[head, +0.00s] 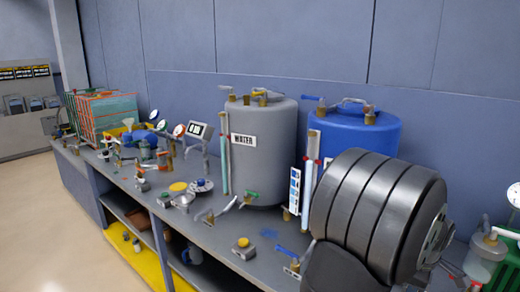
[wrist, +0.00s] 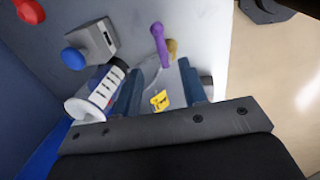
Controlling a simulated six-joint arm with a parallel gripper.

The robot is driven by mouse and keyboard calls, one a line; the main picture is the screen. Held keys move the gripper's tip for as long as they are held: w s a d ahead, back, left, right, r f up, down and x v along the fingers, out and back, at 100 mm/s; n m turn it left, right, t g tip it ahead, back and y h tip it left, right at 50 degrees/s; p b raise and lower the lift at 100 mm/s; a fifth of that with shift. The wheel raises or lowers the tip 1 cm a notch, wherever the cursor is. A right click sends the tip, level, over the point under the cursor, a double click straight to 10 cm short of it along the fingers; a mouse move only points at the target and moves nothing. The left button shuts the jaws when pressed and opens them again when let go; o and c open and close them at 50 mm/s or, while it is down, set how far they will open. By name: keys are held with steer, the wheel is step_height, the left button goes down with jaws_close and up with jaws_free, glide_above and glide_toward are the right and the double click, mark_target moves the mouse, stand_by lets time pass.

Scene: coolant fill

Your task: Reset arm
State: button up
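My gripper (wrist: 160,85) shows in the wrist view with its two dark blue fingers apart. I see nothing held between them. In the head view my dark ribbed arm link fills the right foreground, and the gripper itself is not visible there.
The bench holds a grey WATER tank (head: 262,160), a blue tank (head: 362,132), small valves and gauges, and an orange-green crate (head: 104,115). The wrist view shows a white ribbed part (wrist: 98,95) left of the fingers, a purple handle (wrist: 159,42) and a blue knob (wrist: 73,58).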

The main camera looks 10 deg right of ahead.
steer(key=f, duration=0.5)
steer(key=w+d+f, duration=0.1)
steer(key=f, duration=0.2)
steer(key=shift+w+d+f, duration=0.1)
step_height(320, 180, up, 17)
steer(key=s+a, duration=0.2)
steer(key=s, duration=0.1)
steer(key=w+f, duration=0.1)
steer(key=f, duration=0.4)
steer(key=w+d+f, duration=0.1)
steer(key=f, duration=0.5)
steer(key=w+d+f, duration=0.1)
steer(key=f, duration=0.5)
steer(key=shift+s+a+m, duration=0.15)
steer(key=shift+a+m, duration=0.05)
steer(key=shift+m, duration=0.3)
steer(key=shift+s+a+m, duration=0.15)
steer(key=shift+a+m, duration=0.1)
steer(key=shift+m, duration=0.75)
